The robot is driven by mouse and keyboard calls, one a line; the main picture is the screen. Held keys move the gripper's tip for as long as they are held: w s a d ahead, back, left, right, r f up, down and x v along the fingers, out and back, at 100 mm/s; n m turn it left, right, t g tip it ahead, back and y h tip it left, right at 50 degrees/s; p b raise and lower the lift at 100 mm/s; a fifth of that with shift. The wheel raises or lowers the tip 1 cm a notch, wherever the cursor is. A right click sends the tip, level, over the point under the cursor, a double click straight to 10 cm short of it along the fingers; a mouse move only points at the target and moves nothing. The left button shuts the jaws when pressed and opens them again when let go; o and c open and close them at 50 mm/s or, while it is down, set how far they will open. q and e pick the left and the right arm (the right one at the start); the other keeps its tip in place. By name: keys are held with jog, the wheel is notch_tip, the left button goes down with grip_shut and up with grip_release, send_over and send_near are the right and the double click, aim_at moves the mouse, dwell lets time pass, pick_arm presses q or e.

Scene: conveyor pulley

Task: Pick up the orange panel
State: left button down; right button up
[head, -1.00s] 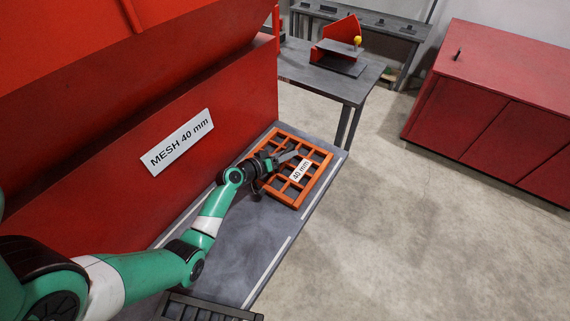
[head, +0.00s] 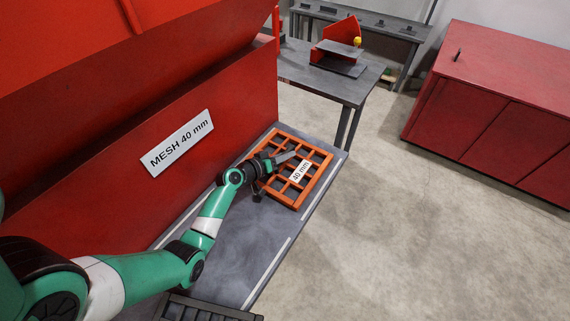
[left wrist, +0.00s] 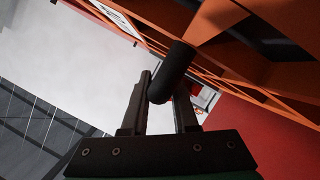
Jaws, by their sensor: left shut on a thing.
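The orange panel (head: 316,181) is a square grid frame with a white "40 mm" label. It lies on the grey bench top beside the red machine in the head view. My left gripper (head: 286,157) is over the panel's middle, near the label. In the left wrist view its fingers (left wrist: 160,105) are shut on a black cylindrical handle (left wrist: 173,70). The handle stands out from the panel's orange bars (left wrist: 225,15). I cannot tell any gap between panel and bench. My right gripper is out of view.
The red machine wall with the "MESH 40 mm" sign (head: 178,142) rises close to the left of the bench (head: 225,255). A dark slatted piece (head: 205,309) is at the bench's near end. A grey table (head: 340,84) stands behind. Open floor (head: 400,230) lies to the right.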

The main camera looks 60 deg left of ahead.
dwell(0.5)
pick_arm(q)
jog(key=shift+r, duration=0.15)
jog(key=shift+r, duration=0.1)
jog(key=shift+r, duration=0.2)
notch_tip(320, 180, up, 3)
jog(key=shift+f+p, duration=0.1)
jog(key=shift+p, duration=1.05)
jog(key=s+d+r+p, duration=0.5)
jog(key=d+r+p, duration=0.3)
jog(key=d, duration=0.5)
jog(key=shift+r, duration=0.75)
